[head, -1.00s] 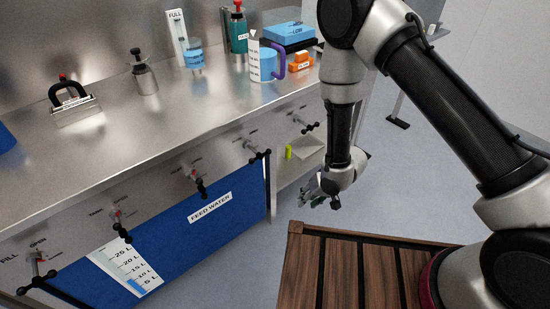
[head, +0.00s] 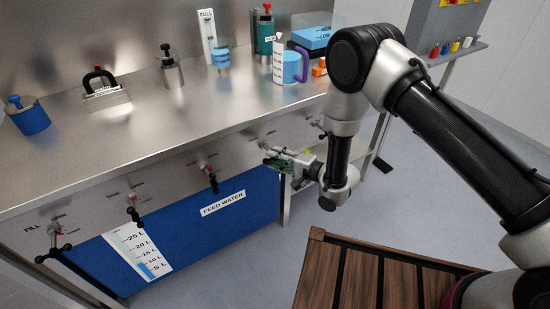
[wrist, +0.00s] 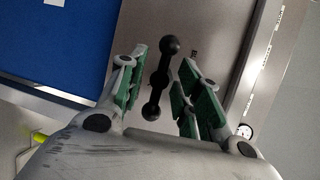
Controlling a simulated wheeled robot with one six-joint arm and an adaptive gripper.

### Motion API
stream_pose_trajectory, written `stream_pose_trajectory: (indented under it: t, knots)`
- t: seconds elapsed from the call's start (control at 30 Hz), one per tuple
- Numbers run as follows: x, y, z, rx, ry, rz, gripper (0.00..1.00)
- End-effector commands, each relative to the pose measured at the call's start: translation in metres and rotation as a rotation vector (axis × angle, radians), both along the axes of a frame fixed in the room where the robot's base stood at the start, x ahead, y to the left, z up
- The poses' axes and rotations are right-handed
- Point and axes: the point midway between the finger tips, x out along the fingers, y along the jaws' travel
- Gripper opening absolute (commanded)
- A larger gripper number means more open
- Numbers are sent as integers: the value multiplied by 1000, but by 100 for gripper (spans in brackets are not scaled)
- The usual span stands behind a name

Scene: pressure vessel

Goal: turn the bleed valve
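My gripper (head: 272,158) is at the bench's front panel, in front of the fourth valve from the left. In the wrist view my gripper (wrist: 163,68) is open, with green-padded fingers on either side of a black bar handle (wrist: 158,82) with ball ends. The handle lies between the fingers, with gaps visible on both sides. In the head view the gripper mostly hides this valve. I cannot read its label, so I cannot tell whether it is the bleed valve.
Other valves line the panel: the fill valve (head: 54,240), the tank valve (head: 133,206), a third (head: 210,177) and one at the right (head: 320,128). A blue feed water tank (head: 190,225) is below. A steel bench (head: 130,135) holds cups and bottles.

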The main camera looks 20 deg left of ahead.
Motion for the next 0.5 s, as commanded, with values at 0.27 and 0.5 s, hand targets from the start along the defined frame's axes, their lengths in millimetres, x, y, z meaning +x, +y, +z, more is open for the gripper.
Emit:
stream_pose_trajectory:
  t: [0.27,0.5]
  knots:
    - [3,10,-2,0,1,-1,34]
    - [3,10,-2,-1,0,-1,12]
